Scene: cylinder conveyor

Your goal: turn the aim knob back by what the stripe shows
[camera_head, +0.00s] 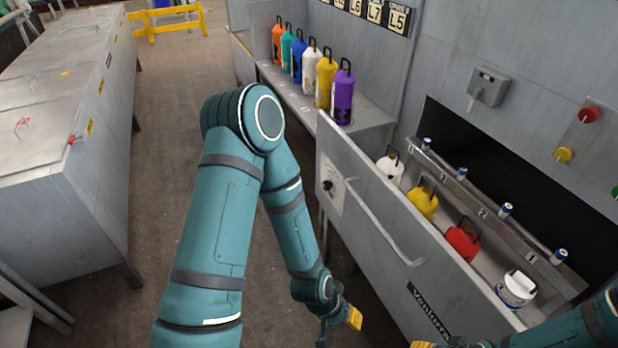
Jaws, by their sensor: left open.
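The aim knob (328,186) is a small black knob on a pale dial plate at the left end of the grey conveyor front. Its markings are too small to read. I cannot make out a stripe. My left gripper (340,325) is open, with a yellow fingertip showing, low in the picture, below and apart from the knob. It seems to hold nothing. My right gripper (423,345) shows only as a yellow tip at the bottom edge; the rest is cut off. In the trough stand a white cylinder (390,168), a yellow one (423,203), a red one (463,242) and another white one (516,289).
A handrail (385,232) sticks out from the conveyor front, right of the knob. Several coloured cylinders stand on a shelf (372,113) behind. Red (589,115) and yellow (563,155) buttons are on the right wall. Grey cabinets (60,160) line the left; floor lies between.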

